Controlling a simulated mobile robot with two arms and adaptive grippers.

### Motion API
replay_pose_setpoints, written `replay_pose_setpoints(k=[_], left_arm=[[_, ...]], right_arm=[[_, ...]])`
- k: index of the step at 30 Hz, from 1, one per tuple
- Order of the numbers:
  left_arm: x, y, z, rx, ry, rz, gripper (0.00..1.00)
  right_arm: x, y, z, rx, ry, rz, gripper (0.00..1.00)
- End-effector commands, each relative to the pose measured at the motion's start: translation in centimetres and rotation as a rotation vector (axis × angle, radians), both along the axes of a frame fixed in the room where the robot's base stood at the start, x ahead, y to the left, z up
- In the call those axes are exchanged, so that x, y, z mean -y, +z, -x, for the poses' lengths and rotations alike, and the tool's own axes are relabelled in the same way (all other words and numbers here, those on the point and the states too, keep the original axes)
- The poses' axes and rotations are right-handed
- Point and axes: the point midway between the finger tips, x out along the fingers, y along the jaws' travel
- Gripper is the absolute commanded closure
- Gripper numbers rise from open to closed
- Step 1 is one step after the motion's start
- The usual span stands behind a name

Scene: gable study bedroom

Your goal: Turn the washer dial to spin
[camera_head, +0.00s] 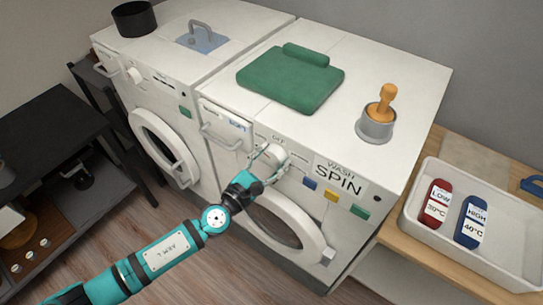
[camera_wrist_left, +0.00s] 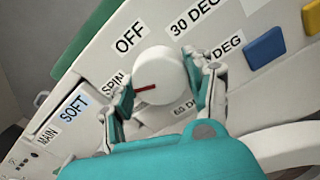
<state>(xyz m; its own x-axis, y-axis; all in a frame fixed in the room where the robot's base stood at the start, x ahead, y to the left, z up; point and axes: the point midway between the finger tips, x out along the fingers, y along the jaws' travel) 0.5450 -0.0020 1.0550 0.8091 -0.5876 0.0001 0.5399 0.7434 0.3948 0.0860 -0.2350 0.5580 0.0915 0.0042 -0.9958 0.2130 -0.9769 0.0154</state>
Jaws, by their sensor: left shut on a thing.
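The washer dial (camera_wrist_left: 166,68) is a round white knob with a red pointer line on the washer's front panel. In the left wrist view the red line points left, toward the SPIN label (camera_wrist_left: 115,84). The OFF label (camera_wrist_left: 130,37) is above the dial, and the 30 DEG label (camera_wrist_left: 194,17) is up and to the right. My left gripper (camera_wrist_left: 168,88) is shut on the dial, one finger on each side. In the head view the gripper (camera_head: 268,162) is at the dial on the right-hand washer (camera_head: 340,130). My right gripper is not in view.
A white tray (camera_head: 470,262) with red and blue tags is at the right. Blue, yellow and green buttons sit right of the dial. A second machine (camera_head: 165,110) adjoins left.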

Motion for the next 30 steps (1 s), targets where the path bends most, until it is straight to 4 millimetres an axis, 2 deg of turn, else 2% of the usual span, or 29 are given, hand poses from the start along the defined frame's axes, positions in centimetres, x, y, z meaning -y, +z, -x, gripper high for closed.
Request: replay_pose_setpoints(k=[9, 25, 26, 30], left_arm=[[-0.01, -0.12, 0.03, 0.064, -0.001, -0.094, 0.79], [0.0, -0.14, 0.03, 0.078, -0.001, -0.112, 0.79], [0.0, -0.14, 0.03, 0.078, -0.001, -0.112, 0.44], [0.0, -0.11, 0.03, 0.078, -0.001, -0.11, 0.26]], right_arm=[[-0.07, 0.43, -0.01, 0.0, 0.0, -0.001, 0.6], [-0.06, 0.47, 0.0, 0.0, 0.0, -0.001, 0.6], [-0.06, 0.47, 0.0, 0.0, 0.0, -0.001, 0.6], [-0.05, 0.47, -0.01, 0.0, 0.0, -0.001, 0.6]])
